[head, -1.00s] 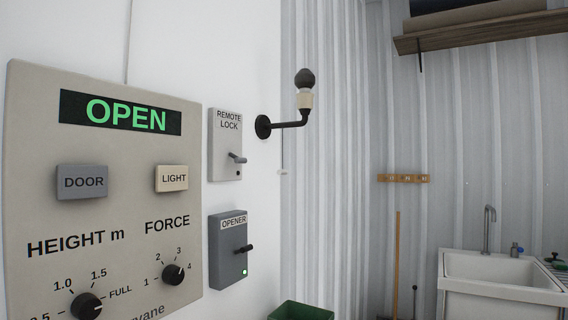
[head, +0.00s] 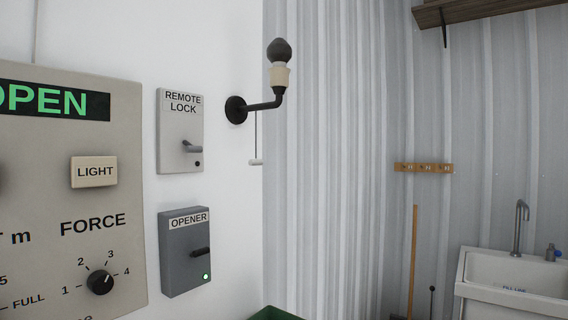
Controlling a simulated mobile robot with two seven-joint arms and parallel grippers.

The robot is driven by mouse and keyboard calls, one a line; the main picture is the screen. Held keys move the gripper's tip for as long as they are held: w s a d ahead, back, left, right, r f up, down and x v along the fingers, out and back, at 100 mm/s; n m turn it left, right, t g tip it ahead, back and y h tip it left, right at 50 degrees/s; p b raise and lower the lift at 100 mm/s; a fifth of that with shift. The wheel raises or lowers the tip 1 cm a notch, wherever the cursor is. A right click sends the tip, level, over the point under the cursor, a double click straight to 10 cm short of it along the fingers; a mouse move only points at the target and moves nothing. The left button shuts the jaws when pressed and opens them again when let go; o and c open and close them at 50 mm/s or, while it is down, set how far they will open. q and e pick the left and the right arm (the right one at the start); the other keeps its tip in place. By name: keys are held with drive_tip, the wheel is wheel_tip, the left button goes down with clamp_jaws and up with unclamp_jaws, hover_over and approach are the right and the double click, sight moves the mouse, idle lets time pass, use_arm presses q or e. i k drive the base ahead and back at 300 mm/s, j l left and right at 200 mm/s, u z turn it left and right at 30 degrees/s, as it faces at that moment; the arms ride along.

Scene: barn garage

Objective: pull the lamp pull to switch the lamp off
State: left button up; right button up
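The wall lamp (head: 278,65) has a dark bulb in a cream socket on a black bent arm, fixed to the white wall by a round black plate. The lamp pull (head: 256,161) is a small pale bar at the end of a thin cord hanging below the lamp arm. It hangs close to the corner where the white wall meets the corrugated wall. The bulb looks dark and unlit. Neither of my grippers shows in the head view.
A control panel (head: 120,215), a remote lock box (head: 178,145) and an opener box (head: 184,265) with a green light stick out left of the lamp. A green bin (head: 272,313) stands below. A sink (head: 510,275) and a broom handle (head: 412,260) are at the right.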

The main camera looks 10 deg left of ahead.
sight(251, 162)
drive_tip(key=i+l+z, duration=0.3)
drive_tip(key=i+l, duration=1.05)
